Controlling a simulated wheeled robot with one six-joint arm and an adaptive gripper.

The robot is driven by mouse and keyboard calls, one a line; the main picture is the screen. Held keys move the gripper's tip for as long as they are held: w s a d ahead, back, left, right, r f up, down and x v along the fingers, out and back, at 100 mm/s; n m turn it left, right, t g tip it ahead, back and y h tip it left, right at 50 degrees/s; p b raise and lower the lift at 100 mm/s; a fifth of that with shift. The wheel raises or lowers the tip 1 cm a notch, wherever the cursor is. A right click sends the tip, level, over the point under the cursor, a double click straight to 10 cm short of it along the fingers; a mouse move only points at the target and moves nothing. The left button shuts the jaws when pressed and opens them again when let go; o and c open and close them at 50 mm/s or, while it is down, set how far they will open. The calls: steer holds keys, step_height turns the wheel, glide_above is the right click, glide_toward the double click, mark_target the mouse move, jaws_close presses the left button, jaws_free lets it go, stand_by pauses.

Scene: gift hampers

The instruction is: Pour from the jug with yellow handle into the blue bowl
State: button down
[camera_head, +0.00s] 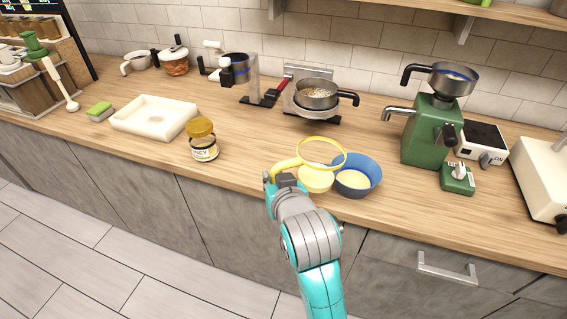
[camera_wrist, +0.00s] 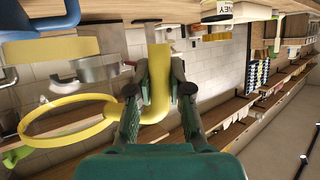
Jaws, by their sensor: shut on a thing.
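The jug (camera_head: 316,180) has a yellow rim and yellow handle, see-through walls and pale yellow contents low down. My gripper (camera_head: 284,180) is shut on the handle, at the jug's left side. In the wrist view the yellow handle (camera_wrist: 158,65) lies between the fingers of my gripper (camera_wrist: 159,90), and the yellow rim ring shows at left. The blue bowl (camera_head: 372,183) stands on the counter just right of the jug, with a pale yellow patch inside. The jug overlaps the bowl's left edge in the head view. I cannot tell whether they touch.
A honey jar (camera_head: 204,152) and a white tray (camera_head: 168,107) stand to the left. A pan (camera_head: 316,101) sits behind on a stand. A green grinder (camera_head: 424,136) and a small green box (camera_head: 457,181) are to the right. The counter's front edge is close.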

mark_target(272, 169)
steer(key=shift+s+a+f+n+h, duration=0.1)
steer(key=shift+a+f+n+h, duration=0.15)
steer(key=shift+f, duration=0.25)
steer(key=shift+r, duration=2.55)
